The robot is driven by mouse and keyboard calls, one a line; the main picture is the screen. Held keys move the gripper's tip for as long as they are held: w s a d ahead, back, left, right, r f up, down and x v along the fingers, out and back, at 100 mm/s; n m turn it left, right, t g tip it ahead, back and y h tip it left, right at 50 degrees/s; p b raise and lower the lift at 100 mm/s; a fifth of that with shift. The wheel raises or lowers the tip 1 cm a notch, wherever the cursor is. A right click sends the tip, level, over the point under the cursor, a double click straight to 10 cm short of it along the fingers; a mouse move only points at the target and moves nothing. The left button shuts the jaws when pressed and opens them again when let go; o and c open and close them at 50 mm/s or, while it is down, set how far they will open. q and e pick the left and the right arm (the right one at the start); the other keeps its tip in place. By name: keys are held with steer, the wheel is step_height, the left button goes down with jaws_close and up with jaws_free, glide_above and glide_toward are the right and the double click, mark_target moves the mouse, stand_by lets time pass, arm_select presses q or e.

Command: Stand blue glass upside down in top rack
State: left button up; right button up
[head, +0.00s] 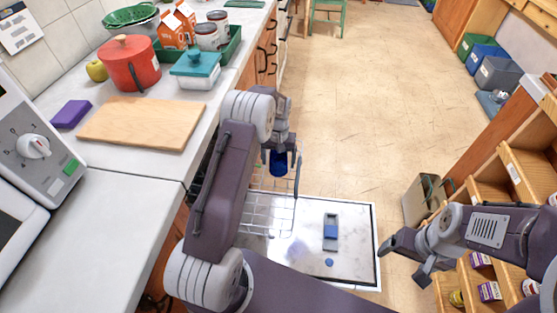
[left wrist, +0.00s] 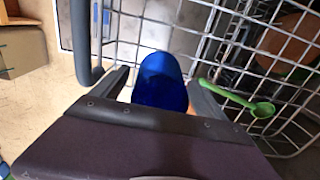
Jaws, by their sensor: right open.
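The blue glass (head: 278,163) is at my left gripper (head: 279,149), over the wire top rack (head: 268,212) of the open dishwasher. In the left wrist view the blue glass (left wrist: 160,82) sits between the two fingers of my left gripper (left wrist: 160,88), which look closed on its sides. I cannot tell which way its mouth faces. The rack's wires (left wrist: 205,20) run beyond and beside it; my left arm hides part of the rack in the head view. My right gripper (head: 404,264) is open and empty, right of the dishwasher door (head: 352,265).
A green spoon (left wrist: 240,98) lies at the rack's wires. The counter at left holds a cutting board (head: 142,122), a red pot (head: 130,66) and a teal-lidded dish (head: 196,70). Wooden shelves (head: 527,165) stand at right. The floor (head: 350,110) beyond is clear.

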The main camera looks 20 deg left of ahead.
arm_select(q)
step_height(320, 180, up, 9)
steer(key=shift+r+p, duration=0.1)
steer(key=shift+p, duration=1.1)
steer(key=shift+d, duration=0.1)
